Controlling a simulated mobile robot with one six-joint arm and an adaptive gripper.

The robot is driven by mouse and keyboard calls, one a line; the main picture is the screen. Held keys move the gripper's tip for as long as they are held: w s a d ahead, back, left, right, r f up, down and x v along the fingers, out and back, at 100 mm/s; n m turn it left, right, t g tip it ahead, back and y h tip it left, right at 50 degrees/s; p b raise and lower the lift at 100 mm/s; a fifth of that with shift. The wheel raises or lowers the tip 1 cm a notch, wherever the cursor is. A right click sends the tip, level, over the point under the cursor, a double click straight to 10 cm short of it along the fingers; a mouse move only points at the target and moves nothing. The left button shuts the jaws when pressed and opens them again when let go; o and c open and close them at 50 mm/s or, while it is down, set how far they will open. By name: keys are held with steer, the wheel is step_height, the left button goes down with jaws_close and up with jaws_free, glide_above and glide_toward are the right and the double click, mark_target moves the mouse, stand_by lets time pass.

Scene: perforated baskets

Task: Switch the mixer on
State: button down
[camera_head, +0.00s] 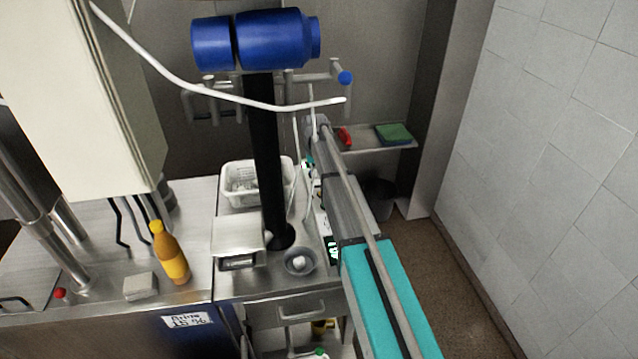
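A blue drum-shaped housing on a black column (265,150) stands at the upper middle. It looks like the mixer, but I cannot be sure. The column's flared foot meets the steel counter between a white basket and a small bowl. No switch on it can be made out. A long teal and grey body, which seems to be my arm, runs from the bottom right up to the right of the column. Its far end is small and cluttered there, and I cannot make out gripper fingers or anything held.
A white perforated basket (240,188) stands left of the column's foot, and a grey bowl (299,261) in front of it. An orange bottle (168,253) stands on the left counter. A pale hose (225,97) crosses the upper view. Tiled wall (560,150) bounds the right.

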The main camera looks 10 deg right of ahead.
mark_target(316, 182)
steer(key=shift+f+b, duration=1.2)
steer(key=shift+f, duration=0.1)
stand_by(1.1)
steer(key=shift+r, duration=0.2)
steer(key=shift+r+p, duration=3.35)
steer(key=shift+p, duration=0.2)
steer(key=s+f+b, duration=0.2)
steer(key=s, duration=0.9)
steer(key=s+f+b, duration=0.2)
steer(key=s, duration=1)
steer(key=s+f+b, duration=0.2)
steer(key=s, duration=0.9)
steer(key=shift+s+f, duration=0.15)
steer(key=shift+s, duration=0.1)
